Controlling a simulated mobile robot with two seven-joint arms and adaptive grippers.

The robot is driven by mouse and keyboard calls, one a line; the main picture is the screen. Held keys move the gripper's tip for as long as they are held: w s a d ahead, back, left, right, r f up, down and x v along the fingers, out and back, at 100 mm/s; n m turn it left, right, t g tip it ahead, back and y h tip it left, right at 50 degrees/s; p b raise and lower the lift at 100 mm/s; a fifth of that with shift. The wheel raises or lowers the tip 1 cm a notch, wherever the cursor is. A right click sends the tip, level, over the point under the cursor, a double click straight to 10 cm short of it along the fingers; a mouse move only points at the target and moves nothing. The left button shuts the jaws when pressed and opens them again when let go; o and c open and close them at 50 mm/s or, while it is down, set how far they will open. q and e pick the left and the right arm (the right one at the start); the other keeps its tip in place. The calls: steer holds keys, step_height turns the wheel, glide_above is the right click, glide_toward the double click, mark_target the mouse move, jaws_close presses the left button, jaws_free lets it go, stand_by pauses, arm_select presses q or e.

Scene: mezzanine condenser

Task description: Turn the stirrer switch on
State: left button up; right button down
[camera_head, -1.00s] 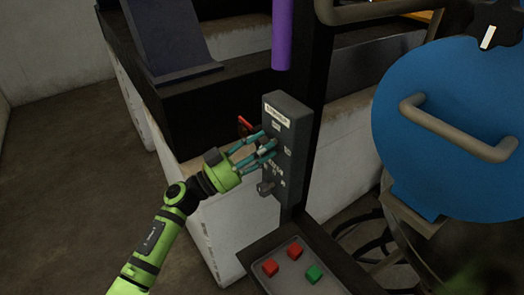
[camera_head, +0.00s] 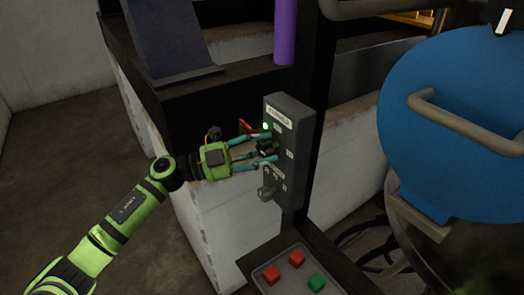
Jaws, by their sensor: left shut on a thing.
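A grey switch box (camera_head: 291,165) with a pale label (camera_head: 280,117) at its top is fixed to a dark post. A small green lamp (camera_head: 265,126) glows below the label. My left gripper (camera_head: 268,147) comes in from the left and is shut on the upper dark knob (camera_head: 265,149), which I take for the stirrer switch. The teal fingers partly hide the knob, so its exact angle is hard to read. A lower knob (camera_head: 267,193) sits on the same box, below the fingers and free of them. My right gripper is not in view.
A tray (camera_head: 259,276) with two red cubes (camera_head: 270,266) and a green cube (camera_head: 316,282) lies below the box. A blue round lid (camera_head: 440,145) with a grey handle stands at right. A purple pipe (camera_head: 284,30) hangs above. Open floor (camera_head: 60,170) lies at left.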

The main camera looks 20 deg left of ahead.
arm_select(q)
steer(key=shift+r+m, duration=0.35)
steer(key=shift+m, duration=0.35)
steer(key=o, duration=1)
steer(key=shift+o, duration=0.5)
steer(key=shift+s+d, duration=0.2)
steer(key=shift+s, duration=0.05)
steer(key=shift+a+f, duration=0.2)
steer(key=shift+a, duration=0.1)
steer(key=r+v, duration=0.1)
steer(key=v, duration=1)
steer(key=shift+s+a+f, duration=0.15)
steer(key=shift+s+a, duration=0.05)
